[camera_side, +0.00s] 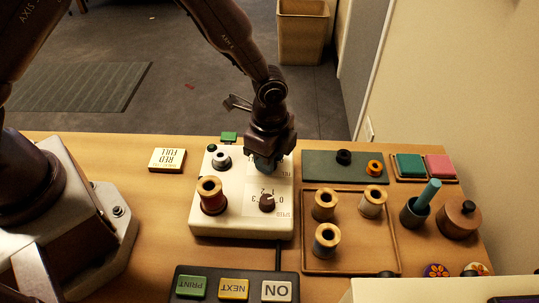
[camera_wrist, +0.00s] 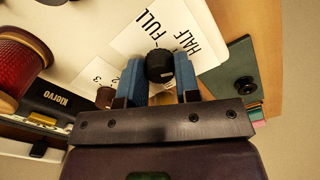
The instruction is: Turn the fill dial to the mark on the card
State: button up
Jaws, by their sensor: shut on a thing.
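My gripper (camera_side: 264,163) points down over the back right of a cream machine (camera_side: 242,226). In the wrist view its blue fingers (camera_wrist: 159,76) are shut on the black fill dial (camera_wrist: 160,64), one on each side. The plate (camera_wrist: 150,36) under the dial bears the words FULL and HALF. I cannot make out where the dial's pointer stands. In the side view the dial is hidden behind the gripper. A small card (camera_side: 167,159) reading RED FULL, upside down in the side view, lies on the table left of the machine.
A speed dial (camera_side: 267,203) with numbers sits nearer the machine's front. A red spool (camera_side: 211,196) stands on the machine's left. A wooden tray (camera_side: 348,264) with three spools is to the right. A button box (camera_side: 236,274) marked PRINT, NEXT and ON lies in front.

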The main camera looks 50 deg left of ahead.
jog(key=n, duration=0.4)
jog(key=shift+n, duration=0.3)
jog(key=n, duration=0.3)
jog(key=shift+n, duration=0.3)
jog(key=n, duration=0.4)
jog(key=shift+n, duration=2.1)
jog(key=o, duration=0.9)
notch_tip(320, 180, up, 13)
jog(key=shift+r, duration=0.1)
